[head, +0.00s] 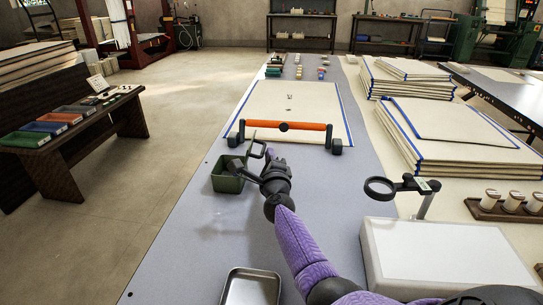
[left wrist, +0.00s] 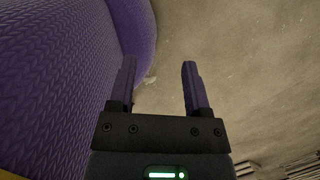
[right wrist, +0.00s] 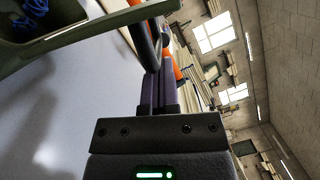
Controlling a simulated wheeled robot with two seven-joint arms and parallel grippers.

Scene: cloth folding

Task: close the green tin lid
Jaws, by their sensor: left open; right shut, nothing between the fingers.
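The green tin (head: 228,182) stands on the grey table near its left edge. Its dark inside shows in the head view. In the right wrist view a green rim (right wrist: 85,38) crosses the upper left, with blue material (right wrist: 35,14) beyond it. I cannot clearly separate the lid from the tin body. My right gripper (right wrist: 153,75) is shut and empty, close to the tin on its right side; I cannot tell whether it touches. My left gripper (left wrist: 160,66) is open and empty over bare floor, away from the tin; it is not visible in the head view.
An orange bar with black ends (head: 300,126) lies just beyond the tin across a cream sheet (head: 300,98). A metal tray (head: 250,288) is at the front. A magnifier (head: 380,188) and white box (head: 440,255) stand at the right. The table left of my right arm is mostly clear.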

